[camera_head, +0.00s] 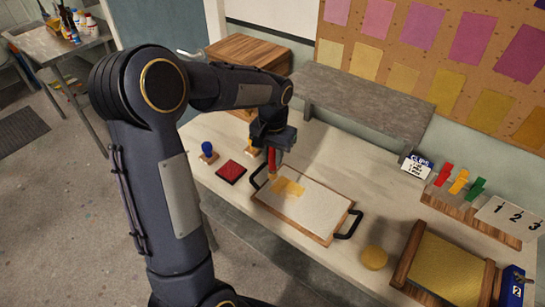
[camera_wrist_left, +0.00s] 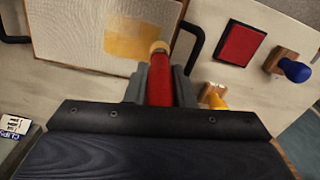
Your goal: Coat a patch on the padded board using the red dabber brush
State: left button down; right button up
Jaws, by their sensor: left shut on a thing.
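My left gripper (camera_head: 272,150) is shut on the red dabber brush (camera_head: 272,161). The brush points down over the upper left part of the padded board (camera_head: 315,212), which has a wooden frame and two black handles. A yellow-orange patch (camera_head: 290,187) marks the board's pale pad beside the brush. In the left wrist view the red brush (camera_wrist_left: 160,85) sits between the fingers, and its pale round tip is at the edge of the patch (camera_wrist_left: 132,42). I cannot tell whether the tip touches the pad. My right gripper is not in view.
A red ink pad (camera_head: 230,172) and a blue-knobbed stamp (camera_head: 208,152) lie left of the board. A yellow-handled stamp (camera_wrist_left: 217,100) is close to the gripper. A yellow round thing (camera_head: 374,258) and a wood-framed yellow tray (camera_head: 447,268) are at right. A grey shelf (camera_head: 360,105) stands behind.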

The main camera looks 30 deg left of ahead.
pick_arm(q)
jog(key=shift+a+r+p, duration=0.2)
jog(key=shift+r+p, duration=0.35)
jog(key=shift+r, duration=0.4)
jog(key=shift+r+p, duration=1.05)
jog(key=shift+r, duration=0.35)
